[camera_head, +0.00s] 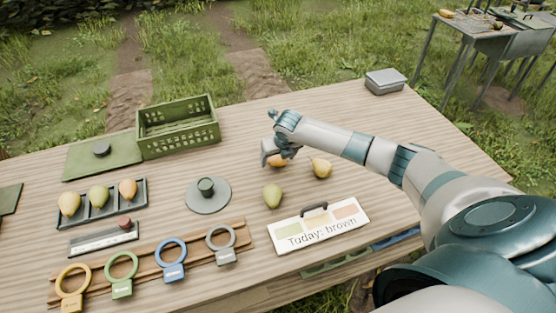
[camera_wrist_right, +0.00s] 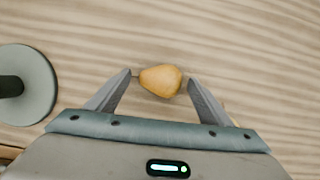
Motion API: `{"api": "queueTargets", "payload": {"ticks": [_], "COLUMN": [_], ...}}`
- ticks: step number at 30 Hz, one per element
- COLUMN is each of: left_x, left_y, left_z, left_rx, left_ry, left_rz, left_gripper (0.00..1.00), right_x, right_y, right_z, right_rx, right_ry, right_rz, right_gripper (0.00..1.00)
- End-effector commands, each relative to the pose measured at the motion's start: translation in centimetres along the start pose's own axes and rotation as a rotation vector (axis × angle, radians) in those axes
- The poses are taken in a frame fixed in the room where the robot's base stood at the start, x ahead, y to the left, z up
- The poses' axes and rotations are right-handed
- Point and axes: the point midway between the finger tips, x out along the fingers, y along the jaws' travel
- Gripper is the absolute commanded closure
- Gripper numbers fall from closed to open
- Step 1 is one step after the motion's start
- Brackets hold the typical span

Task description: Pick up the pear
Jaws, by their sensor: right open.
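A brownish-orange pear (camera_head: 278,161) lies on the wooden table, partly hidden by my right gripper (camera_head: 271,154) in the head view. In the right wrist view, the same pear (camera_wrist_right: 160,81) sits between the two open fingertips of my right gripper (camera_wrist_right: 160,77). Small gaps seem to show on both sides of it. A yellow pear (camera_head: 321,168) lies to the right of the gripper, and a green pear (camera_head: 272,196) lies nearer the front. My left gripper is not in view.
A sign (camera_head: 321,238) reading "Today: brown" lies at the front. A grey disc (camera_head: 208,202) with a knob, a dark tray (camera_head: 143,203) with three pears, a green crate (camera_head: 179,142) and several coloured rings stand left. A grey box (camera_head: 385,87) is at the back edge.

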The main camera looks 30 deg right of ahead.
Motion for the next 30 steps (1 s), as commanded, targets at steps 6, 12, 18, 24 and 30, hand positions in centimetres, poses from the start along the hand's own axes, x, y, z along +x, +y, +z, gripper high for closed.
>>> {"api": "queueTargets", "payload": {"ticks": [6, 12, 18, 24, 30], "left_x": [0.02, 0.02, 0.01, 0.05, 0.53], "left_y": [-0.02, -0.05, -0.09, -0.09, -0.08], "left_z": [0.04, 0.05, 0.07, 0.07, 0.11], "left_rx": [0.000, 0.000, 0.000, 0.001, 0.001], "left_ry": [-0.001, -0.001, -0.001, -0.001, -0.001], "left_rz": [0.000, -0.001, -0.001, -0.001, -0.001], "left_gripper": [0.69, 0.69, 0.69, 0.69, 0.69], "right_x": [-0.02, -0.03, -0.06, -0.10, -0.84], "right_y": [0.00, 0.00, 0.00, 0.00, 0.02], "right_z": [-0.01, -0.01, 0.02, 0.05, 0.43], "right_rx": [0.000, 0.000, 0.000, 0.000, -0.001], "right_ry": [0.000, 0.000, 0.000, 0.000, -0.002], "right_rz": [0.000, 0.000, 0.000, 0.000, 0.001], "right_gripper": [0.27, 0.48, 0.73, 0.73, 0.73]}}
